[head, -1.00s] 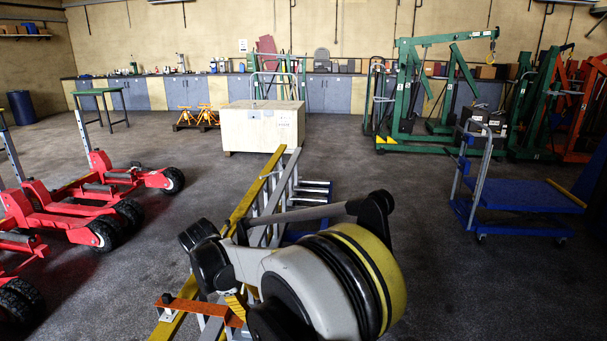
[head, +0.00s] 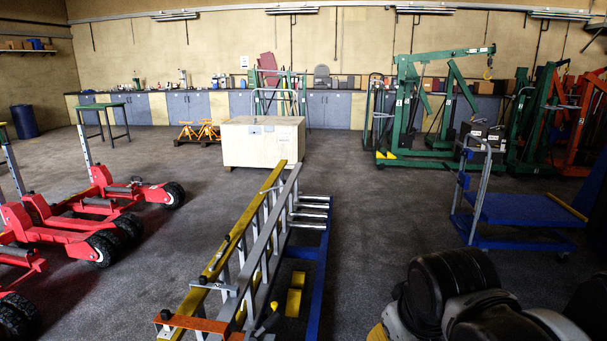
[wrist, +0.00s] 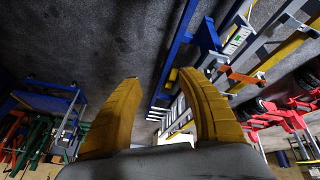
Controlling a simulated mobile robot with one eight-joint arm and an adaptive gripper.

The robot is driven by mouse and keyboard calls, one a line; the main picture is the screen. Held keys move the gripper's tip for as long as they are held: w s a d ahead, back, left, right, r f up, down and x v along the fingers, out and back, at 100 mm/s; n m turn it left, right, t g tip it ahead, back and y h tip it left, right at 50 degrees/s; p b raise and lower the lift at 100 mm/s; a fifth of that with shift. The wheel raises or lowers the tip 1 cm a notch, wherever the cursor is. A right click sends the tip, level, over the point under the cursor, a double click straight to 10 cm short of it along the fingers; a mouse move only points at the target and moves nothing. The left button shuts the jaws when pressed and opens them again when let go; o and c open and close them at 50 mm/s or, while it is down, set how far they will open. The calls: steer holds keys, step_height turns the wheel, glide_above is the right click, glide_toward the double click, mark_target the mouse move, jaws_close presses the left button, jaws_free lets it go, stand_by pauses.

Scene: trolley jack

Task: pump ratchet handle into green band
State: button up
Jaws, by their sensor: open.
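My gripper (wrist: 166,84) shows in the wrist view as two yellow fingers spread wide, with nothing between them. In the head view a dark, rounded part of my arm is at the lower right; my fingertips cannot be made out there. I cannot single out a ratchet handle or a green band in either view. Red wheeled jack-like units (head: 110,190) with black tyres and silver uprights stand at the left in the head view. Red units also show at the right of the wrist view (wrist: 290,115), apart from my fingers.
A blue frame (head: 317,270) carrying yellow and silver ladders (head: 262,240) with an orange bracket (head: 190,324) lies centre front. A blue trolley (head: 520,209) stands right, a pale crate (head: 250,145) behind, and green hoists (head: 405,110) back right. Floor between is open.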

steer(key=s+d+f+m+t, duration=0.1)
steer(key=s+d+f+m, duration=0.1)
steer(key=s, duration=0.3)
steer(key=shift+s+d+f+m+t, duration=0.3)
steer(key=shift+s+d+m+t, duration=0.1)
steer(key=shift+d+m, duration=0.25)
